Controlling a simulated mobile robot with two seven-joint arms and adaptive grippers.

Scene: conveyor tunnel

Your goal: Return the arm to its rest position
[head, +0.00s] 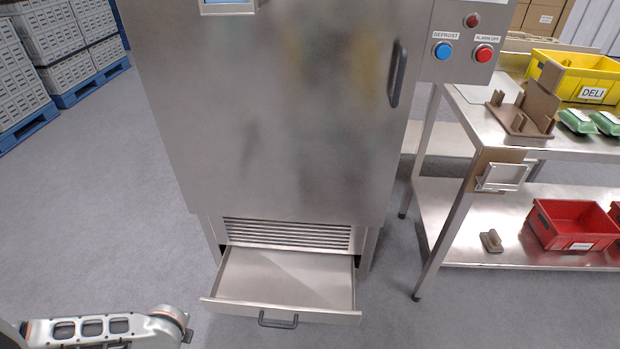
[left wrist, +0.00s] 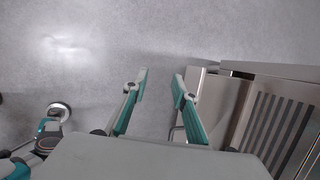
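My left arm (head: 105,328) shows at the lower left of the head view, low over the floor and left of the pulled-out drawer; its gripper cannot be made out there. In the left wrist view my left gripper (left wrist: 159,83) is open, with two teal-and-grey fingers apart and only bare floor between them. The steel drawer (left wrist: 222,108) lies just right of the right finger; whether they touch cannot be told. My right arm and gripper are in neither view.
A steel cabinet (head: 270,120) stands ahead with its bottom drawer (head: 285,278) pulled out, empty. A steel table (head: 480,110) at right carries a yellow bin (head: 575,78); red bins (head: 570,225) sit below. Grey crates (head: 75,35) stand on blue pallets at left. The left floor is clear.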

